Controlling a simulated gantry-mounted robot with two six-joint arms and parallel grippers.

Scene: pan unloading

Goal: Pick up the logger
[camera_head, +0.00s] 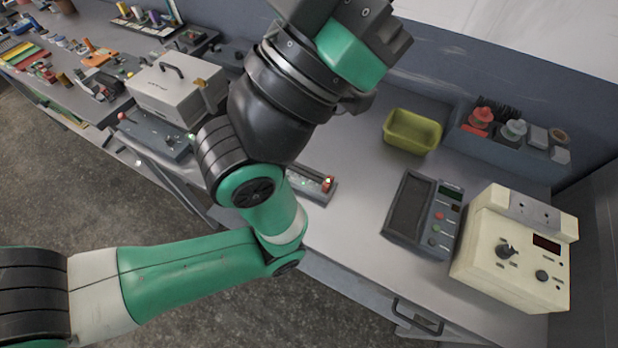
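I cannot tell for certain which device is the logger. A dark grey device (407,207) with a flat dark panel, a small display and coloured buttons lies on the right part of the bench. A smaller grey device (318,190) with small lights and an orange-red knob sits left of it, partly hidden behind my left arm. My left arm comes in from the left, bends at mid-picture and rises to the top edge. No fingertips of my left gripper show. My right gripper is not in the picture.
A cream box with knobs (490,252) stands close right of the dark device. A yellow-green bin (412,134) and a blue-grey tray (475,151) of parts stand behind. A light grey case (178,92) is at left. The bench (345,240) is bare left of the dark device.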

